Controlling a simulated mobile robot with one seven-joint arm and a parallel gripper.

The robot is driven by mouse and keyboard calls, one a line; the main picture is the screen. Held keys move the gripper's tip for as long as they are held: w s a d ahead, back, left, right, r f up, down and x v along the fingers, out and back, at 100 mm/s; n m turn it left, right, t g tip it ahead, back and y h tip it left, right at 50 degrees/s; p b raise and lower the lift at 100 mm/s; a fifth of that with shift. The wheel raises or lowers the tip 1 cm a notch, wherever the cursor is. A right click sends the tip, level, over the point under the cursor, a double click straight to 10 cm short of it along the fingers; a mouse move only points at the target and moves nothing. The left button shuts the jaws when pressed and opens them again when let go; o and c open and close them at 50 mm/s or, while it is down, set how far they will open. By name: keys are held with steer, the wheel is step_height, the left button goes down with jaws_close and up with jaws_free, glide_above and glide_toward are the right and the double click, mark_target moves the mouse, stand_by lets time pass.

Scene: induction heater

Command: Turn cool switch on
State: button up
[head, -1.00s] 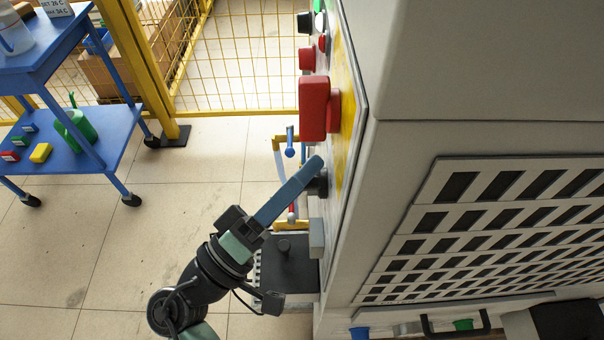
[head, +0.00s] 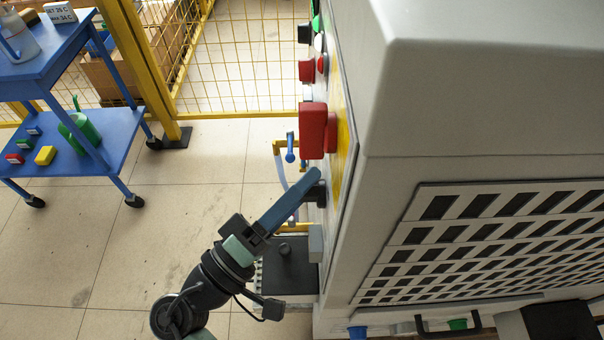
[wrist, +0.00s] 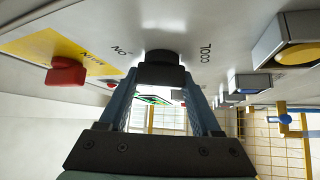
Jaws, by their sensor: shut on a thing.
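The cool switch (wrist: 163,68) is a black knob on the panel, with the word COOL printed beside it in the wrist view. My gripper (wrist: 163,88) has one blue finger on each side of the knob and is shut on it. In the head view, my gripper (head: 313,184) reaches up from the lower left to the cabinet's side panel, and the black cool switch (head: 320,194) shows partly behind the fingers. The knob's exact turn angle cannot be told.
A large red switch (head: 314,131) sits above the knob on the panel. A red knob (wrist: 66,72) marked MAIN is at left in the wrist view. A grey box with a yellow face (wrist: 299,55) is at right. A blue cart (head: 110,130) stands at left; floor between is clear.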

steer(key=p, duration=0.1)
steer(key=n+y+p, duration=0.1)
steer(key=p, duration=0.1)
steer(key=shift+r+n+g, duration=0.25)
steer(key=shift+n+g, duration=0.05)
steer(key=shift+f+n+y+p, duration=0.3)
steer(key=shift+p, duration=0.2)
steer(key=o, duration=1.4)
steer(key=v, duration=1.3)
